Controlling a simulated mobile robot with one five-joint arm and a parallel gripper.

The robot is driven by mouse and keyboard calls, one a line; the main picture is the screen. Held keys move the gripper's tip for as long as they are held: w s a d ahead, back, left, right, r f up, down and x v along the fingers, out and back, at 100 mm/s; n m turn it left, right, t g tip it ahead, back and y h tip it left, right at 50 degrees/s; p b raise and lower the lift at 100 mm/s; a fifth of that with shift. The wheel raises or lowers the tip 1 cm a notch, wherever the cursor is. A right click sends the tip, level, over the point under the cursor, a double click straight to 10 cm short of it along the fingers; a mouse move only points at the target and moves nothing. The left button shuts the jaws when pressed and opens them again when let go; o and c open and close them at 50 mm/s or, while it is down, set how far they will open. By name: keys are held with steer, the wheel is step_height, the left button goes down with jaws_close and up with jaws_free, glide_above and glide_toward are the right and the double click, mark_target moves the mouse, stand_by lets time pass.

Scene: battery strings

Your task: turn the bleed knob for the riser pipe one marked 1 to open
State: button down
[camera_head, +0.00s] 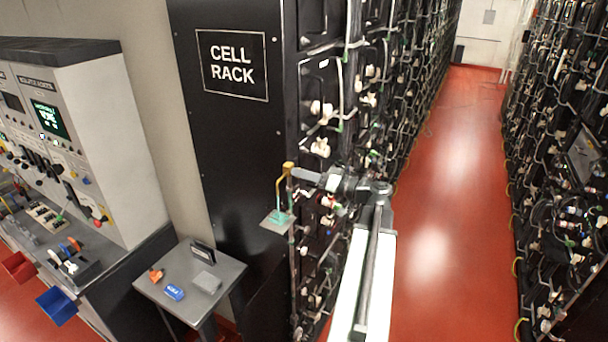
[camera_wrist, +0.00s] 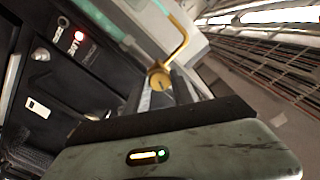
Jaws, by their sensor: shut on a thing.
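My gripper (camera_head: 300,174) reaches left from the end of my arm, in front of the cell rack. In the wrist view its two fingers (camera_wrist: 166,90) are shut on a round brass bleed knob (camera_wrist: 160,76), which shows between the fingertips. A pale green riser pipe (camera_wrist: 105,20) runs past at upper left in the wrist view. I cannot read a number mark on the pipe. The knob's turned position is not clear.
The black cell rack (camera_head: 235,140) stands close behind, with many cables and fittings. A small grey table (camera_head: 225,292) and a control console (camera_head: 110,130) stand at left. A red-floored aisle (camera_head: 450,190) is clear at right, with another rack (camera_head: 560,170) beyond.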

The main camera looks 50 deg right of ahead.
steer(key=shift+n, duration=2.1)
steer(key=c, duration=1.1)
jaws_free()
steer(key=v, duration=0.7)
steer(key=shift+s, duration=0.4)
